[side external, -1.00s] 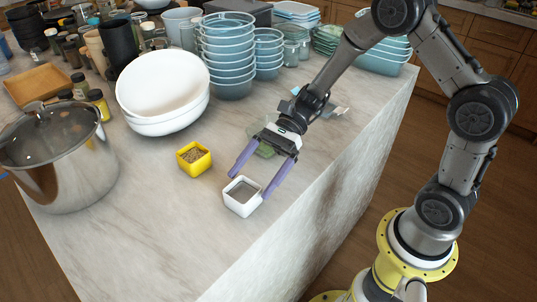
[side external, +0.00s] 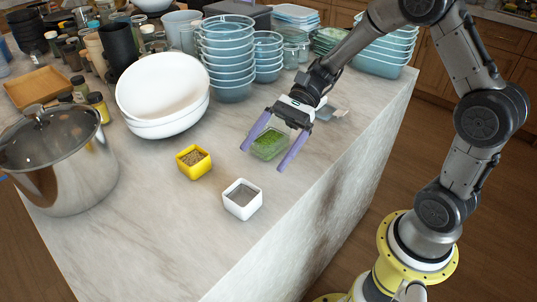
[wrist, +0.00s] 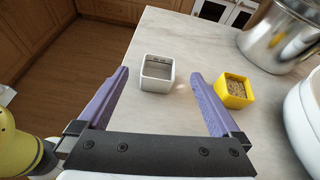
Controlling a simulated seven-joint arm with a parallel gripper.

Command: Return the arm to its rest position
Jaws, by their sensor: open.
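My gripper (side external: 262,158) is open, with two purple fingers spread apart and nothing between them. It hangs over the marble counter, behind the white square bowl (side external: 242,199) in the side view and apart from it. In the wrist view my gripper (wrist: 158,84) has its fingers on either side of the picture, with the white bowl (wrist: 157,73) visible beyond them. The white bowl stands upright on the counter with greyish contents. A glass container of green bits (side external: 268,144) shows just behind and between the fingers in the side view.
A yellow bowl of grainy bits (side external: 194,161) stands left of the white bowl. A steel pot (side external: 62,165), stacked white bowls (side external: 163,95) and stacked blue bowls (side external: 228,60) crowd the left and back. The counter's front is mostly clear.

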